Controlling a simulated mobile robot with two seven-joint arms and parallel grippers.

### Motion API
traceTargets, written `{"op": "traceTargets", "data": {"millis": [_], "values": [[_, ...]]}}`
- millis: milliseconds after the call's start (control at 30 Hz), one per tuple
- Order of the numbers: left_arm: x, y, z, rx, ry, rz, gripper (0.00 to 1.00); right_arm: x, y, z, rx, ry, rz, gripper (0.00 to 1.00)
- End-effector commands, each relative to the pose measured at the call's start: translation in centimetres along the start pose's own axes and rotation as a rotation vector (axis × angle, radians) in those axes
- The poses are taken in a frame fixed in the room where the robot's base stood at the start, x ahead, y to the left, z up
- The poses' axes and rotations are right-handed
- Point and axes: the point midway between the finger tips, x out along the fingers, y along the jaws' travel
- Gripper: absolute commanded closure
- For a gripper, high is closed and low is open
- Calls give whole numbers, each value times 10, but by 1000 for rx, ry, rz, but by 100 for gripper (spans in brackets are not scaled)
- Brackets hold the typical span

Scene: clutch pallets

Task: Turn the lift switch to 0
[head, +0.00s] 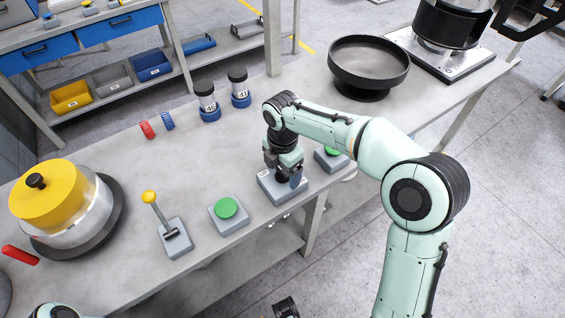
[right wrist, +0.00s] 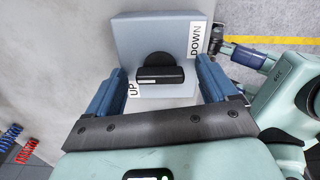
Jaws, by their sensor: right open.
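The lift switch is a grey-blue box (head: 285,192) at the front edge of the table, mostly under my right gripper (head: 284,174). In the right wrist view the box (right wrist: 140,33) carries a black rotary knob (right wrist: 160,75) with a bar handle lying nearly level across the picture. An UP label (right wrist: 133,88) is by the handle's left end and a DOWN label (right wrist: 196,42) is up to the right. No 0 mark is visible. My right gripper also shows there (right wrist: 160,68); its blue fingers are open, one on each side of the knob, with gaps. My left gripper is not recognisable.
A green-button box (head: 226,209) stands left of the switch, and another (head: 332,158) to its right. A yellow-knobbed lever (head: 152,205) stands further left. A black round dish (head: 368,66) is behind right.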

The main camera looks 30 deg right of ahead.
Motion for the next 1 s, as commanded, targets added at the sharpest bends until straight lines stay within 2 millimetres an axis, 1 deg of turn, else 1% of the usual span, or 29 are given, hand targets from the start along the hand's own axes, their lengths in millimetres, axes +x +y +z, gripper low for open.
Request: {"op": "traceTargets", "data": {"millis": [267,300,367,400,467,567,667,767,1000], "values": [[0,0,0,0,1,1,52,2,0,0,0,0,-1,14],[0,0,0,0,1,1,52,2,0,0,0,0,-1,21],[0,0,0,0,1,1,52,2,0,0,0,0,-1,40],[0,0,0,0,1,1,52,2,0,0,0,0,-1,53],[0,0,0,0,1,1,52,2,0,0,0,0,-1,73],[0,0,0,0,0,0,52,2,0,0,1,0,-1,73],[0,0,0,0,0,0,52,2,0,0,52,0,-1,73],[0,0,0,0,0,0,52,1,0,0,190,-1,-1,73],[0,0,0,0,0,0,52,1,-1,-1,577,0,-1,73]]}}
